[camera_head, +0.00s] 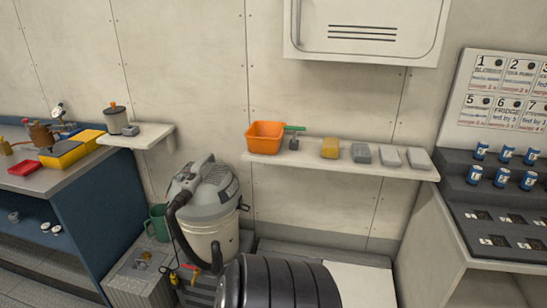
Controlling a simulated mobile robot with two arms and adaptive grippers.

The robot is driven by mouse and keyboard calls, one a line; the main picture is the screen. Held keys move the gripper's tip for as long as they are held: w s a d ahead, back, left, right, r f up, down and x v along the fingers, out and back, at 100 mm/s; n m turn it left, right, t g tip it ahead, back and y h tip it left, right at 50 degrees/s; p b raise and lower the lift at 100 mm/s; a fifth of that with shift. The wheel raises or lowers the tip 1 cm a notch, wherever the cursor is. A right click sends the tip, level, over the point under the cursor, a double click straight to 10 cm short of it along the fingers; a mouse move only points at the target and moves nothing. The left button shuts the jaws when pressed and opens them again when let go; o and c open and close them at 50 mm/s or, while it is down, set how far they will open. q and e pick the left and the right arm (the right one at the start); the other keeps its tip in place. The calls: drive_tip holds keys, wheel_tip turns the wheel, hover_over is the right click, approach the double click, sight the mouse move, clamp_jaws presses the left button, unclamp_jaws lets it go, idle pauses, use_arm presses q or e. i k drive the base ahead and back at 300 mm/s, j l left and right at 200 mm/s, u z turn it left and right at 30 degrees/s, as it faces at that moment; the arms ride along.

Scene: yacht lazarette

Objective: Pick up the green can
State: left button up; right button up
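A green can (158,223) with a handle on its left side stands low behind the grey box, just left of the wet vacuum (209,215). The vacuum's black hose passes close to the can's right side and hides part of it. Neither of my grippers is in view.
A grey box (138,284) stands in front of the can. A dark ribbed round object (280,284) fills the bottom middle. A blue workbench (105,205) is on the left. A wall shelf (340,165) holds an orange bin (265,137). Blue cans (501,178) sit at right.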

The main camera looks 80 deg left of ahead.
sight(160, 225)
drive_tip(key=u, duration=3.7)
drive_tip(key=i+u, duration=0.5)
drive_tip(key=i, duration=0.55)
